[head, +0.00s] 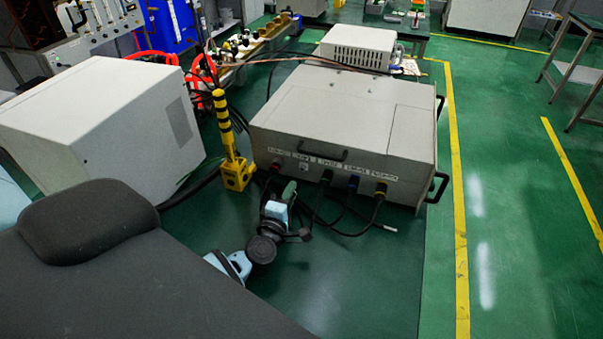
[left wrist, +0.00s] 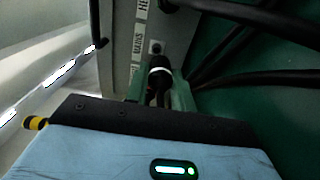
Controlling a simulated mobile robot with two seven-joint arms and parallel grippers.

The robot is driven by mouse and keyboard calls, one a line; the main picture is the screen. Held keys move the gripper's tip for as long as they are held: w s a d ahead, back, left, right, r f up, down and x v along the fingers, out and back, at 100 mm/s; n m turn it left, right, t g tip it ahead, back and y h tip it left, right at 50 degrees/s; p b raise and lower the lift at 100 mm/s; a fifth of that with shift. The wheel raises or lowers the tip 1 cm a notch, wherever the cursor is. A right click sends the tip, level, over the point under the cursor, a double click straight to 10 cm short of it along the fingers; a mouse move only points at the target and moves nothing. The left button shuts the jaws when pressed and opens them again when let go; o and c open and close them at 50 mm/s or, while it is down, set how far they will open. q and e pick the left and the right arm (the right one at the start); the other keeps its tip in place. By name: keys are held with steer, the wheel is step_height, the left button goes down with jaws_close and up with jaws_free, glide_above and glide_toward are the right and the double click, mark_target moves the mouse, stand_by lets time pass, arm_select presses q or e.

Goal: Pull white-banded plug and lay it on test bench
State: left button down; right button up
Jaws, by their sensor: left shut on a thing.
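The white-banded plug (left wrist: 160,70) shows in the left wrist view as a dark plug with a white ring, between the green fingers of my left gripper (left wrist: 158,92). The gripper is shut on it. The plug is close to the generator's labelled panel (left wrist: 143,55); I cannot tell whether it is still seated in a socket. In the head view my left gripper (head: 289,192) is at the front of the generator (head: 340,110), and it hides the plug. The test bench (head: 345,285) is the dark green surface under the generator. My right gripper is not in view.
Other plugs with cables sit in the front panel to the right: black (head: 326,176), blue (head: 353,184) and yellow-banded (head: 381,189). A yellow-black post (head: 225,120) and a white cabinet (head: 90,125) stand left. Bench surface in front of the cables is clear.

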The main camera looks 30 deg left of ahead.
arm_select(q)
steer(key=shift+f, duration=0.2)
steer(key=c, duration=1.1)
jaws_free()
